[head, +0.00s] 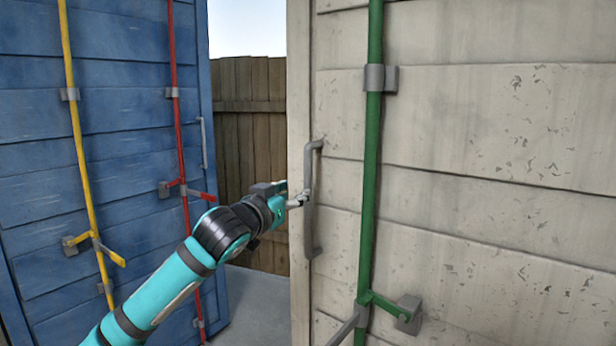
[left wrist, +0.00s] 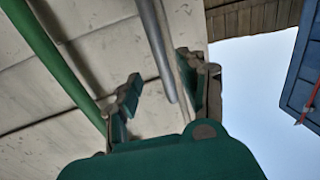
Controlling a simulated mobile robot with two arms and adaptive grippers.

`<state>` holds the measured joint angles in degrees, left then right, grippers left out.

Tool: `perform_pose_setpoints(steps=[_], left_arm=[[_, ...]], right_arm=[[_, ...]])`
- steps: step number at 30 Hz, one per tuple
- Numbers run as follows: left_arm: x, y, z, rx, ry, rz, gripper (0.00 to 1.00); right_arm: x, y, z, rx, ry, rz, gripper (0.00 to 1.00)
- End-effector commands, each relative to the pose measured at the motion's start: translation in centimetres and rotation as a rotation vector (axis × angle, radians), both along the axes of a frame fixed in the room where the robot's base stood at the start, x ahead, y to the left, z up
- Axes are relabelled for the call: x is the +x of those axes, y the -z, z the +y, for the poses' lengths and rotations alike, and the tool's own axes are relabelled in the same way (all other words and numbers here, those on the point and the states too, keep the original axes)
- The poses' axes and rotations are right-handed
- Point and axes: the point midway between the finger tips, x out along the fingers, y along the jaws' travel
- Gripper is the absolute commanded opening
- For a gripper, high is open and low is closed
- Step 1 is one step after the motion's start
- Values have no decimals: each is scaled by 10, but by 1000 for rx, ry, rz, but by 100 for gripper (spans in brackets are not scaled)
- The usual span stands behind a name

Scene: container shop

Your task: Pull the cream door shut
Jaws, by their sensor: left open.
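The cream door (head: 480,150) fills the right of the head view, with worn planks and a green vertical bar (head: 370,150). Its grey pull handle (head: 310,200) is upright near the door's left edge. My left gripper (head: 299,201) is at the middle of this handle. In the left wrist view the open fingers of my left gripper (left wrist: 163,95) stand on either side of the grey handle (left wrist: 158,45). The handle's end shows between them, and I cannot tell whether either finger touches it. My right gripper is not in view.
A blue door (head: 120,130) with yellow and red bars stands at the left. Between the two doors is a gap with a wooden fence (head: 248,130) behind and grey ground (head: 255,305). A green lever (head: 390,305) juts from the cream door.

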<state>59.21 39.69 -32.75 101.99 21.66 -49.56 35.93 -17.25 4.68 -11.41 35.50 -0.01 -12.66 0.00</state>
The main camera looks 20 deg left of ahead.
Motion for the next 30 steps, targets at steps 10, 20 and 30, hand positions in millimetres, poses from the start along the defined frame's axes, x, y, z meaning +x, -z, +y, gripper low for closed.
perform_pose_setpoints(steps=[10, 20, 30], left_arm=[[65, -3, -10, -2, -1, 1, 42], [81, 0, -12, 0, 0, -1, 42], [81, 0, -12, 0, 0, -1, 22]], right_arm=[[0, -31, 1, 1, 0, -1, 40], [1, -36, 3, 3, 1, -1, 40], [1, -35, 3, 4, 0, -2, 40]])
